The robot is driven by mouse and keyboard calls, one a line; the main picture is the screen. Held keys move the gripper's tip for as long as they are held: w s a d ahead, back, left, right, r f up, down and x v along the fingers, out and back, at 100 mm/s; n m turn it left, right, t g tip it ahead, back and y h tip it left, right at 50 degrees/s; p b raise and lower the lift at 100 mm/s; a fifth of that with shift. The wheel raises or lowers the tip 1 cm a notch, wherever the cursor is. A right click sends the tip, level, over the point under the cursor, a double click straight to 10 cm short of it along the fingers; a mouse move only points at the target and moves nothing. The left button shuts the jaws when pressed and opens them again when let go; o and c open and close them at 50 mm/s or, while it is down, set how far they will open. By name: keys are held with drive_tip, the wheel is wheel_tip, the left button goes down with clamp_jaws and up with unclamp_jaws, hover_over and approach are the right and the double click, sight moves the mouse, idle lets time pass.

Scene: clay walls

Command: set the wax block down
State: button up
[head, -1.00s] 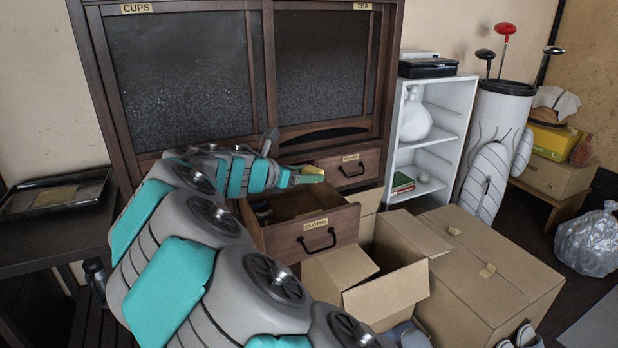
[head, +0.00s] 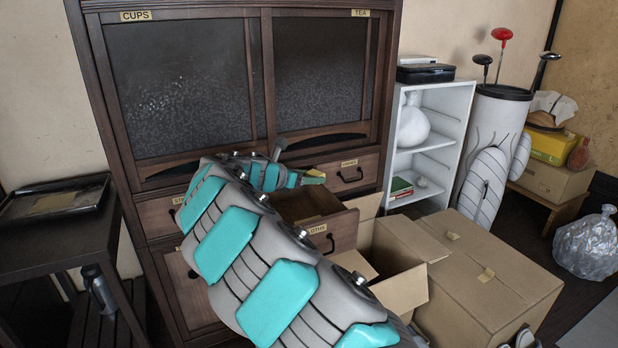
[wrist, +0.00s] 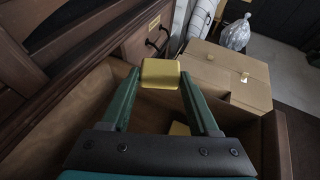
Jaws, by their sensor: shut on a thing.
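The wax block (wrist: 160,72) is a small yellow block held between the tips of my gripper (wrist: 160,84), which is shut on it. In the wrist view it is above the open wooden drawer (wrist: 100,95). In the head view the wax block (head: 315,174) shows small at the end of my gripper (head: 305,179), over the back of the pulled-out drawer marked CLOTHS (head: 337,236). A yellow thing (wrist: 180,128) lies lower in the drawer between my fingers, partly hidden. My arm hides part of the drawer in the head view.
The dark cabinet (head: 262,80) with glazed doors stands right behind the gripper. A shut drawer (head: 352,172) is just right of it. An open cardboard box (head: 400,290) and a large closed one (head: 485,275) stand right of the drawer. A dark side table (head: 35,245) is at left.

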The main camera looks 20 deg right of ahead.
drive_tip(key=shift+f, duration=0.6)
drive_tip(key=o, duration=1.3)
drive_tip(key=shift+o, duration=0.2)
drive_tip(key=shift+r, duration=0.1)
